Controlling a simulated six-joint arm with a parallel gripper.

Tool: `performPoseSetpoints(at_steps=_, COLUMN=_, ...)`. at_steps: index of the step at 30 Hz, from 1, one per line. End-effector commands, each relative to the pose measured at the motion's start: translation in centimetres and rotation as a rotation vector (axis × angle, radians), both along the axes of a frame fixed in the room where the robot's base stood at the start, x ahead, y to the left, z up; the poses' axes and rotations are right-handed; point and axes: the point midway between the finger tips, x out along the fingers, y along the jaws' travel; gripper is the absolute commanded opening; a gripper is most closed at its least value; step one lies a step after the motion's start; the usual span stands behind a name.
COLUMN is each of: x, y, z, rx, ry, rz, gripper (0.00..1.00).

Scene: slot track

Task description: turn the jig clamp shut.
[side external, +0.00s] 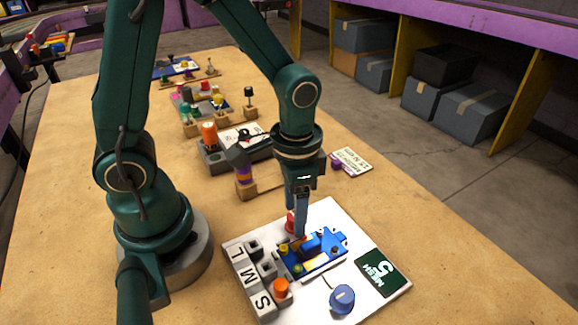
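The blue jig (325,261) lies on a white board in front of my arm. It has a raised blue block near its middle, a yellow strip and small yellow and green parts. I cannot tell for sure which part is the clamp or how it is turned. My gripper (298,234) points straight down at the back left part of the jig. Its fingers show side-on, so their opening is hidden. A red part (290,222) shows just beside the fingers. I cannot tell whether the fingers touch it or the jig.
The white board (240,247) also carries dark sockets marked L, M and S, an orange peg (281,286), a blue knob (342,298) and a green card (377,271). Behind stand a wooden frame with a dark-topped post (240,165) and several other stations. The table front right is clear.

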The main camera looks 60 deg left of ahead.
Motion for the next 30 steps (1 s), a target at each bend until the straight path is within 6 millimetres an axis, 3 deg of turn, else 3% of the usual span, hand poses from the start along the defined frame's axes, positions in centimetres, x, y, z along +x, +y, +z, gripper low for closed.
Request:
performPoseSetpoints(at_steps=10, x=0.0, y=0.0, z=0.3, rx=0.0, ry=-0.001, rz=0.001, gripper=0.61)
performPoseSetpoints(at_steps=21, x=0.1, y=0.0, z=4.4, rx=0.0, ry=-0.004, rz=0.001, gripper=0.61)
performPoseSetpoints(at_steps=30, x=0.0, y=0.0, z=5.1, rx=0.0, ry=0.001, rz=0.001, gripper=0.61)
